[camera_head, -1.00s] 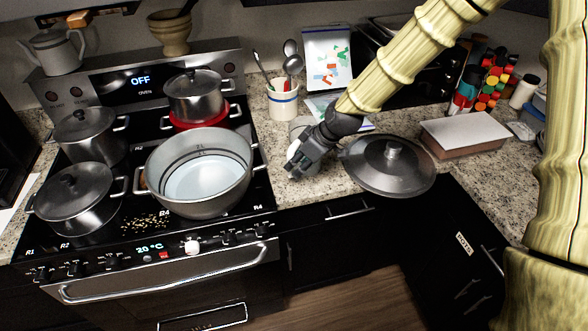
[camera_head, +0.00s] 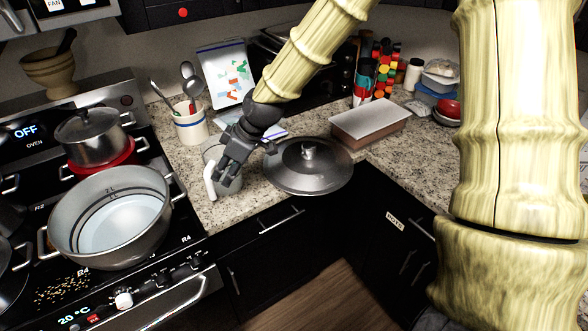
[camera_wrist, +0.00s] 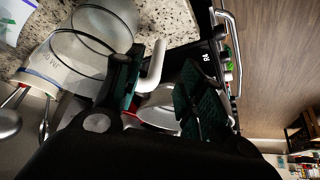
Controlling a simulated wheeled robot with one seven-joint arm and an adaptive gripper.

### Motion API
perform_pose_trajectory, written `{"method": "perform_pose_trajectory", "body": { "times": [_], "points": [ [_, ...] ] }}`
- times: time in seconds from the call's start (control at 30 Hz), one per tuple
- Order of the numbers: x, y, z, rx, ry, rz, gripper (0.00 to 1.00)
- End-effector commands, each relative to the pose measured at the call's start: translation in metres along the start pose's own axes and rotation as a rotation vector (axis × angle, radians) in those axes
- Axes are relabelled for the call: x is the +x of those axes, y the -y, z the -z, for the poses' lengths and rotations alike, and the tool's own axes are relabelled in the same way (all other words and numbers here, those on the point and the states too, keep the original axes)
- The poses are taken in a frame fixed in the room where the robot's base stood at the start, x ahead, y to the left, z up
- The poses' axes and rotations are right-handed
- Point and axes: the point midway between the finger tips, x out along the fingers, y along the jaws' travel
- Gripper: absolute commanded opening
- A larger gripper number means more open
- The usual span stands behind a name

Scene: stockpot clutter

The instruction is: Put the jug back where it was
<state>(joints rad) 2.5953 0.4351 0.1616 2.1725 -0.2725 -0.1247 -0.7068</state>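The jug (camera_head: 232,184) is a see-through grey vessel with a white handle (camera_head: 209,181). It stands on the granite counter between the stove and a large lid. My gripper (camera_head: 221,170) is at the jug, partly covering it in the head view. In the wrist view the jug (camera_wrist: 104,28) is at the upper left, and its white handle (camera_wrist: 153,66) shows beside the left finger. The two fingers of my gripper (camera_wrist: 160,90) are spread apart, with a gap between them. Whether a finger touches the handle is hard to tell.
A dark lid (camera_head: 308,166) lies close right of the jug. A utensil crock (camera_head: 190,124) stands behind it. The large open pot (camera_head: 112,215) is on the stove at left. A box (camera_head: 368,122) and spice rack stand farther right. The counter's front edge is near.

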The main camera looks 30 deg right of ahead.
Motion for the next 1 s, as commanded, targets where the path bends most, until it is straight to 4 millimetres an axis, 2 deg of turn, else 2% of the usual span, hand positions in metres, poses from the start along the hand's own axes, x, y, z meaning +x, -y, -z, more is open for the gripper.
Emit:
{"method": "perform_pose_trajectory", "body": {
  "times": [0.17,0.4,0.6,0.8,1.0],
  "points": [
    [0.033,0.014,-0.030,0.073,0.039,0.009,0.40],
    [0.102,0.051,-0.108,0.267,0.131,0.005,0.40],
    [0.146,0.089,-0.180,0.420,0.214,-0.016,0.40],
    [0.175,0.131,-0.253,0.558,0.296,-0.054,0.40],
    [0.189,0.175,-0.326,0.677,0.378,-0.106,0.40]
  ]
}}
